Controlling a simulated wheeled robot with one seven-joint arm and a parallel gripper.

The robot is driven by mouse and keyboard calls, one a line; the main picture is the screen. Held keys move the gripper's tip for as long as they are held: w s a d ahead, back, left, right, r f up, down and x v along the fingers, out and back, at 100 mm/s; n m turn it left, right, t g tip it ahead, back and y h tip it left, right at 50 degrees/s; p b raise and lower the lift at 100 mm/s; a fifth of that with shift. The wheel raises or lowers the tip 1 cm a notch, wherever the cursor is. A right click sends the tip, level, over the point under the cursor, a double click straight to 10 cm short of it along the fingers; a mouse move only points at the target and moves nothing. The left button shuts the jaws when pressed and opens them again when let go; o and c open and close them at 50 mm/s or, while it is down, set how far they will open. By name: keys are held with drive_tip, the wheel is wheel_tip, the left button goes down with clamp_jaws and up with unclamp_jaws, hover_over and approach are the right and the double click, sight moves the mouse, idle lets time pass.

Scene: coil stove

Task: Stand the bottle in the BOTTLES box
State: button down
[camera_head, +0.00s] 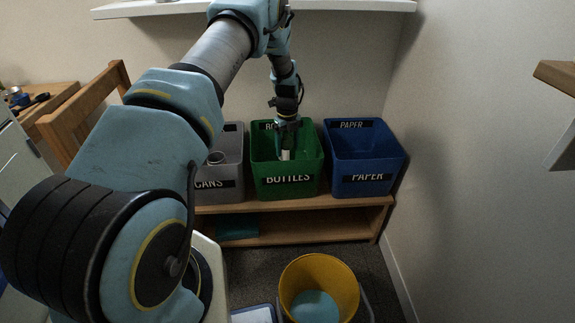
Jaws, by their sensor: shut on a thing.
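The green BOTTLES box (287,188) stands on a wooden bench, between the grey CANS box and the blue PAPER box. My gripper (287,145) points down into the mouth of the green box. It is shut on the bottle (285,155), which shows as a small whitish piece below the fingers. The bottle looks roughly upright inside the box walls. The box's front wall hides its lower part, so I cannot tell whether it touches the box floor.
The grey CANS box (230,188) holds a round can (216,158). The blue PAPER box (364,170) is at the right. A yellow bucket (345,275) stands on the floor before the wooden bench (345,212). A white shelf (340,5) is above.

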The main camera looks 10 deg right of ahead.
sight(287, 160)
wheel_tip(287, 160, down, 6)
drive_tip(key=shift+f, duration=0.15)
idle(0.3)
drive_tip(key=shift+f+b, duration=0.45)
drive_tip(key=shift+f, duration=0.1)
unclamp_jaws()
